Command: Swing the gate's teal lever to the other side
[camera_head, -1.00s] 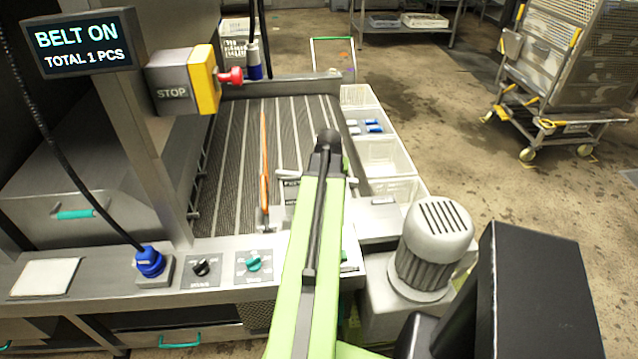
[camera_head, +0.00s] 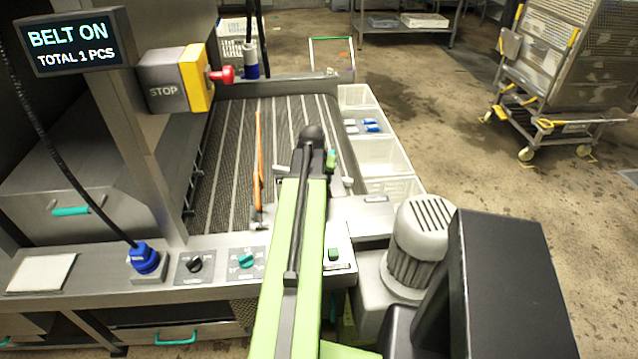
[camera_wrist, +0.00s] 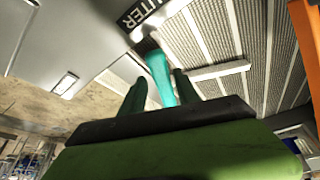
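The teal lever (camera_wrist: 160,78) stands up in the wrist view, just beyond and between my two fingertips. My gripper (camera_wrist: 160,90) is open, with one finger on each side of the lever's line. I see no clear grip on it, and cannot tell whether a finger touches it. A plate lettered "UTER", its start cut off, lies behind the lever (camera_wrist: 142,14). In the head view my arm hides most of the gripper and the lever's base. A small green-teal piece (camera_head: 331,158) shows right of the arm's end; I cannot tell what it is.
A long orange bar (camera_head: 259,160) lies along the belt (camera_head: 225,150). White bins (camera_head: 385,155) line the belt's right side. A grey motor (camera_head: 420,240) stands at front right. A red STOP button (camera_head: 228,75) and a teal knob (camera_head: 247,260) are to the left.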

